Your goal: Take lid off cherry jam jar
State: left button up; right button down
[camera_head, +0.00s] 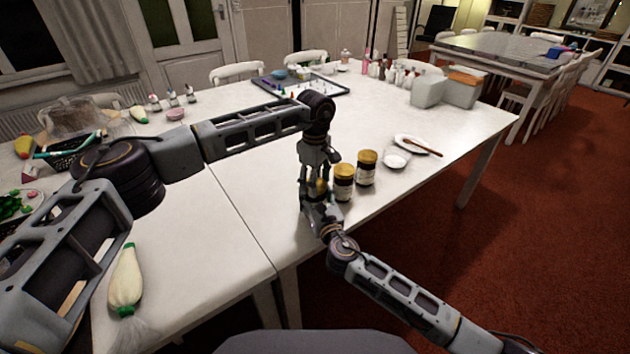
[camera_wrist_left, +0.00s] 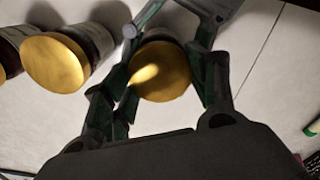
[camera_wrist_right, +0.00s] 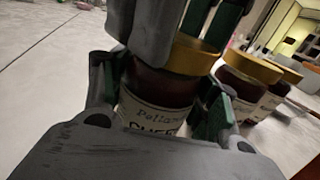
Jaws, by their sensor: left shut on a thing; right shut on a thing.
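The jar held between my grippers has a gold lid (camera_wrist_left: 160,72) and a dark body (camera_wrist_right: 158,84). Its pale label is partly hidden in the right wrist view, with letters that look like "CHER". My left gripper (camera_head: 316,178) comes from above and is shut on the gold lid, with a finger on each side in the left wrist view. My right gripper (camera_head: 314,198) comes from the front and is shut around the jar body below the lid. The lid appears on the jar; whether it has turned or lifted cannot be told. In the head view the grippers mostly hide this jar.
Two similar gold-lidded jars, the nearer jar (camera_head: 344,188) and the farther jar (camera_head: 367,172), stand close on the right. A white bowl (camera_head: 396,160) and a plate (camera_head: 408,141) with a brown utensil lie beyond. A piping bag (camera_head: 125,280) lies at left. The middle of the table (camera_head: 225,190) is clear.

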pick_arm(q)
jog(key=n, duration=2)
jog(key=shift+n, duration=0.4)
jog(key=n, duration=0.6)
jog(key=shift+r+n, duration=0.1)
jog(key=shift+n, duration=0.3)
jog(key=shift+r, duration=1.1)
dwell(0.8)
jog(key=shift+r, duration=2)
